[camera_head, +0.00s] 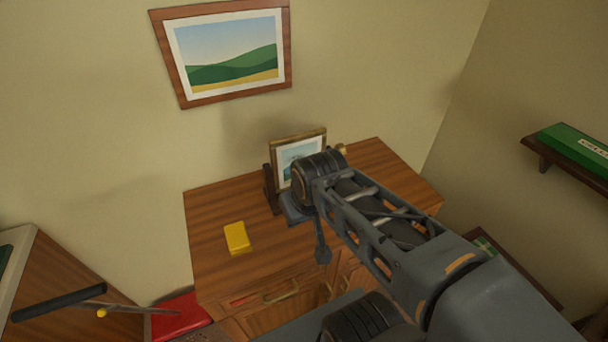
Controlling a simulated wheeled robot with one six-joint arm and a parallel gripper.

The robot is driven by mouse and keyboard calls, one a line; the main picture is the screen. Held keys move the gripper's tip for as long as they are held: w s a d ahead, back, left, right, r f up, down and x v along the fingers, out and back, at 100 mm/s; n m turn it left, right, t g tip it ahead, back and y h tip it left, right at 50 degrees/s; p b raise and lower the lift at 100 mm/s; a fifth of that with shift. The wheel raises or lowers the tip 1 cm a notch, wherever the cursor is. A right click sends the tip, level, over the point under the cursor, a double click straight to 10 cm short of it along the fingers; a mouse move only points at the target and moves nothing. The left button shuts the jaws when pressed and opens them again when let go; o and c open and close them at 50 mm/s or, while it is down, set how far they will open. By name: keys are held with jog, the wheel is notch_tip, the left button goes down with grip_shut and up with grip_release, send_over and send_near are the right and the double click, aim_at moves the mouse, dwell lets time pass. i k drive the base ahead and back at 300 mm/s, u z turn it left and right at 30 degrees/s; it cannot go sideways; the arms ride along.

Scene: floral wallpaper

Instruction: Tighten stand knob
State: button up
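A small framed picture (297,148) with a gold-brown frame stands upright on the wooden cabinet (215,205), near its back edge. A dark wooden stand (270,188) shows at its left side. A small brass-coloured knob (341,149) shows just right of the picture, above my arm's wrist joint. My arm reaches in from the lower right and covers the lower right of the picture and stand. My gripper (296,208) seems to be the grey part beside the stand, mostly hidden by my wrist. I cannot tell its fingers' state or whether it touches anything.
A yellow block (237,238) lies on the cabinet's left part. A landscape picture (228,52) hangs tilted on the wall. A shelf with a green box (578,148) is at right. A red object (180,316) is lower left.

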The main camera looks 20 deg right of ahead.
aim_at(341, 146)
jog(key=z, duration=0.15)
jog(key=k, duration=0.3)
jog(key=u, duration=0.8)
jog(key=i, duration=0.3)
jog(key=u, duration=0.5)
jog(key=k, duration=1.1)
jog(key=z, duration=1.2)
jog(key=i, duration=1.05)
